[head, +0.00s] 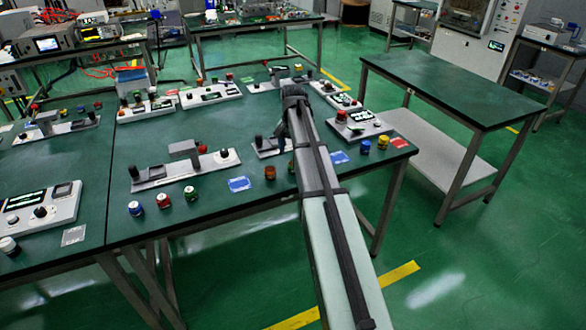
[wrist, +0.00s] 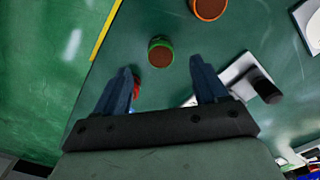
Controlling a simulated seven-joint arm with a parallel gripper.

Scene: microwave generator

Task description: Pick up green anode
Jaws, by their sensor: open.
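The green anode is a short cylinder with a bright green rim (wrist: 160,50). It stands on the dark green table in the upper middle of the wrist view. My gripper (wrist: 161,66) is open and empty, its two dark blue fingers spread wide. The anode appears just beyond the fingertips and between their lines, with no visible contact. In the head view my arm covers the gripper and most of the spot around the anode.
An orange-rimmed cylinder (wrist: 209,8) stands beyond the green one. A red object (wrist: 136,86) shows beside the left finger. A pale device with a black knob (wrist: 266,88) lies right of the right finger. The table edge runs along the left.

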